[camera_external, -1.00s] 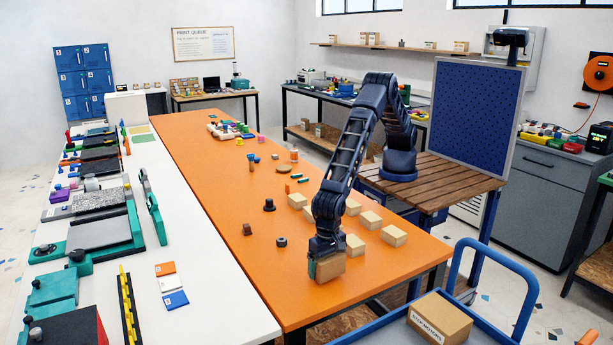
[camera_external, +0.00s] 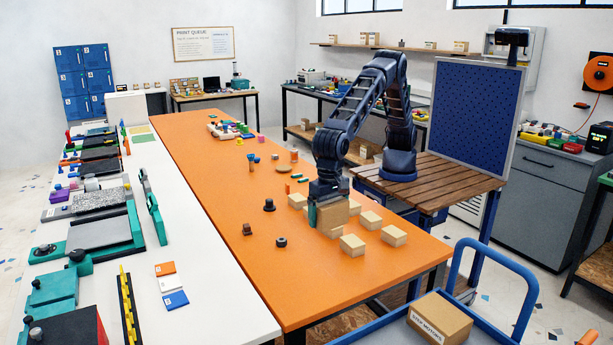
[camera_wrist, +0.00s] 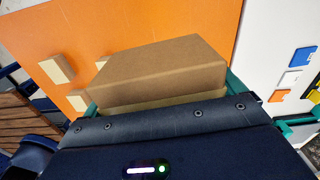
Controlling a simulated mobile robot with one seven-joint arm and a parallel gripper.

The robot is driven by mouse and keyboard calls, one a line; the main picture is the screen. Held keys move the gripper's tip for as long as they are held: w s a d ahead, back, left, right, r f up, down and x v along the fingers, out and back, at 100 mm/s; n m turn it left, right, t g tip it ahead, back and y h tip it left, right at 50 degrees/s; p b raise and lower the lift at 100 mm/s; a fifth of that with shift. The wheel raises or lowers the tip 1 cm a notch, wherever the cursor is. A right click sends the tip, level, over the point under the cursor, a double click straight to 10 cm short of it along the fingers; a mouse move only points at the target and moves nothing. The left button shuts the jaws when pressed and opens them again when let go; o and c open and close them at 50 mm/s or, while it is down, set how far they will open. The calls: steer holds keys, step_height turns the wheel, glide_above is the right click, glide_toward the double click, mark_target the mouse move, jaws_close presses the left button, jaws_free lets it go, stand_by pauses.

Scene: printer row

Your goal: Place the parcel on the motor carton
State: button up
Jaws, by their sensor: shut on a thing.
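A brown cardboard parcel (camera_external: 333,214) is between the jaws of my gripper (camera_external: 328,204), over the near half of the orange table. In the wrist view the parcel (camera_wrist: 160,68) fills the space between the teal fingers. My gripper is shut on it. Its height over the table is hard to judge. The motor carton (camera_external: 440,318), a brown box with a white "STEP MOTORS" label, sits on the blue trolley (camera_external: 487,310) at the bottom right, apart from the parcel.
Several small tan boxes (camera_external: 394,236) stand on the orange table (camera_external: 215,165) around my gripper. Small dark parts (camera_external: 269,205) lie to its left. The trolley's blue handle (camera_external: 500,254) rises behind the carton. A blue pegboard (camera_external: 475,112) stands beside my arm.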

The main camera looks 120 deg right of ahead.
steer(key=s+a+r, duration=0.1)
steer(key=s+a, duration=0.1)
steer(key=a, duration=0.6)
steer(key=s+a+r, duration=0.2)
steer(key=s+a, duration=0.1)
steer(key=a, duration=0.5)
steer(key=r+m, duration=0.1)
steer(key=r, duration=0.1)
glide_above(433, 305)
step_height(433, 305, down, 20)
steer(key=shift+r, duration=0.2)
steer(key=shift+f, duration=0.15)
steer(key=o, duration=0.7)
steer(key=shift+o, duration=0.2)
step_height(433, 305, up, 12)
